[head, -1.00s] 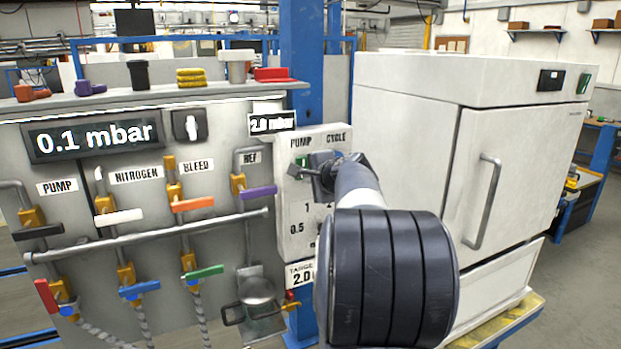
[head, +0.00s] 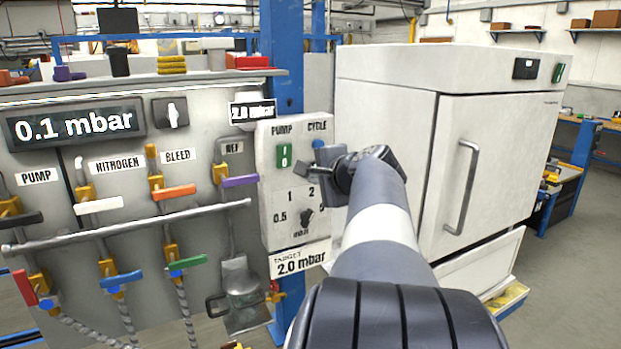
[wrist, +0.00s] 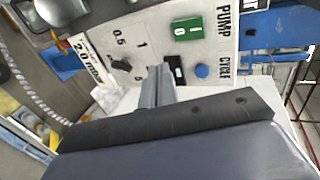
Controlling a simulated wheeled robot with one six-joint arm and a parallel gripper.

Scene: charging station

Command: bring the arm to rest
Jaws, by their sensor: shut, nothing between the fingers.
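My gripper (head: 303,172) is in front of the control box (head: 270,215), at about the height between its switches and its dial. In the wrist view, the fingers of my gripper (wrist: 158,76) are together, with nothing between them. They point toward the box face; I cannot tell the exact gap. My grey arm reaches forward from the bottom of the head view and hides part of the box's right side.
The box carries a green PUMP switch (head: 284,155), a blue CYCLE button (head: 318,143) and a black dial (head: 306,215). A valve panel (head: 60,215) with coloured handles stands left. A white oven (head: 390,120) with a shut door stands right. Grey floor (head: 580,270) is clear at far right.

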